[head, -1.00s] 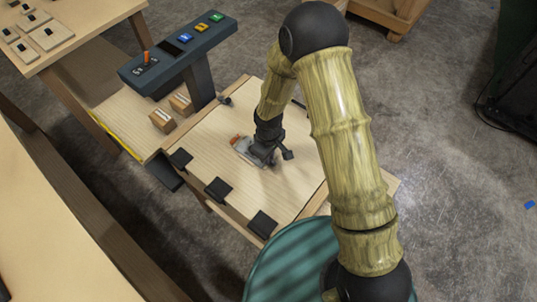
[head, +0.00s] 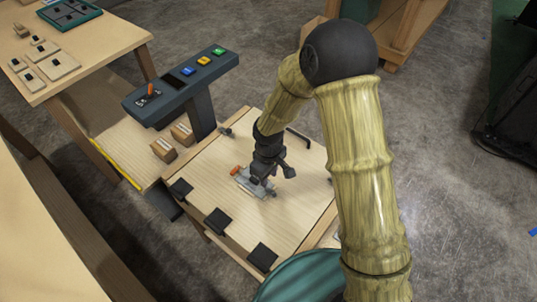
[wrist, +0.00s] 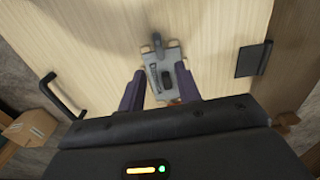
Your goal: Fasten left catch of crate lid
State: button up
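The crate lid (head: 285,212) is a pale wooden panel. A grey metal catch (head: 245,184) with an orange end lies on it in the head view. My gripper (head: 262,184) points down over this catch and partly hides it. In the wrist view the catch's grey plate (wrist: 164,68), with a dark piece on it, shows between and beyond the two purple fingers of my gripper (wrist: 159,88). The fingers stand apart, one on each side of the catch. Whether either finger touches it, I cannot tell. The gripper's body hides the catch's near end.
Black pads (head: 217,221) line the lid's front-left edge; one pad also shows in the wrist view (wrist: 253,60). A black handle (wrist: 60,96) is at the wrist view's left. A console (head: 182,85) and small cardboard boxes (head: 165,150) stand beyond. A teal drum (head: 300,280) is close in front.

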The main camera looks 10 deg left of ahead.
notch_tip(320, 180, up, 10)
jog(key=shift+r+p, duration=0.25)
jog(key=shift+p, duration=0.05)
dwell(0.4)
jog(key=s+d+r+m+t+p, duration=0.1)
jog(key=s+d+r+m+p, duration=0.3)
jog(key=d, duration=0.7)
jog(key=s+d+r+m+t+p, duration=0.1)
jog(key=s+d+r+m+p, duration=0.3)
jog(key=d+r+m, duration=0.4)
jog(key=d+r, duration=0.2)
jog(key=d, duration=0.1)
jog(key=shift+r+t, duration=0.25)
jog(key=shift+t, duration=0.05)
